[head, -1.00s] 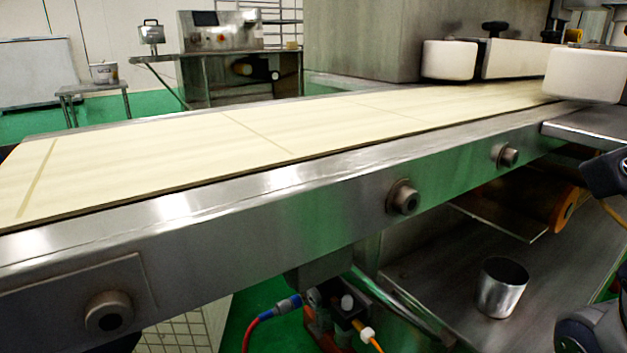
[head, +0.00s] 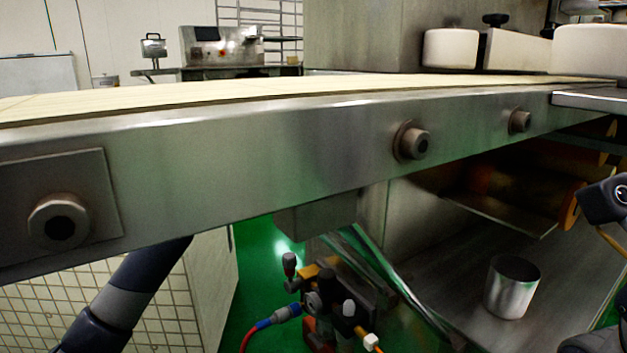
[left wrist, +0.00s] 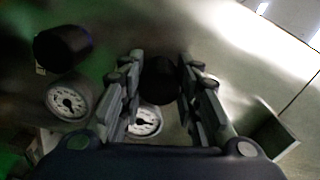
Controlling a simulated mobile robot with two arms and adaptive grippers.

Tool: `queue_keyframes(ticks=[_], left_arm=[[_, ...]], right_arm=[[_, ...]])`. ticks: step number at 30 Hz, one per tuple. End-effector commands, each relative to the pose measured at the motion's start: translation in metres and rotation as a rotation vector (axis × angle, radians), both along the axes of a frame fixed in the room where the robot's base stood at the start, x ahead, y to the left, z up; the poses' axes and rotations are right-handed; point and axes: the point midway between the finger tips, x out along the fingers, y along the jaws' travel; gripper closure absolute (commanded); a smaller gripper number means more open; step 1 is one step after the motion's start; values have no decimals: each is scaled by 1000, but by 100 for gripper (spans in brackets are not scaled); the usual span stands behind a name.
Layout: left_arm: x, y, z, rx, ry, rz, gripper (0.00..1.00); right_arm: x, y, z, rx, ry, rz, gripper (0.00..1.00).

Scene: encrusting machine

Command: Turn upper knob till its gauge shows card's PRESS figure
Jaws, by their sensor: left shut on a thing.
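In the left wrist view, my left gripper (left wrist: 158,95) is closed around a dark round knob (left wrist: 159,78). A round white gauge (left wrist: 146,120) with a dark needle sits just below that knob, partly covered by a finger; its figures are too small to read. A second dark knob (left wrist: 62,45) stands to the left, with another white gauge (left wrist: 69,99) below it. I cannot tell from this view which knob is the upper one. In the head view my left gripper is hidden behind the conveyor. The card is not in view.
The conveyor's steel side rail (head: 270,145) crosses the head view above my left arm. Below it are fittings with a blue-red hose (head: 285,313) and a small black-topped valve (head: 289,262). A metal cup (head: 512,288) stands on the lower shelf at right.

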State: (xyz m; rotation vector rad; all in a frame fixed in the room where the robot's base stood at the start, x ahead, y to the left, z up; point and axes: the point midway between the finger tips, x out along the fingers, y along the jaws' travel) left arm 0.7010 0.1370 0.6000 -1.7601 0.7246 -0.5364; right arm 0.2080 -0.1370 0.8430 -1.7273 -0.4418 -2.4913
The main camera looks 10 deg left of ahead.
Motion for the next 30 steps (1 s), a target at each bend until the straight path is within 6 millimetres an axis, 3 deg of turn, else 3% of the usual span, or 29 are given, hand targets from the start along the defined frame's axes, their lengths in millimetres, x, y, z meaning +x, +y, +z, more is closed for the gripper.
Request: queue_keyframes(ticks=[15,30], left_arm=[[0,0,-2,246,-240,-1,94],[0,0,-2,293,-284,-2,94]], right_arm=[[0,0,-12,0,1,0,60],[0,0,-14,-1,1,1,60]])
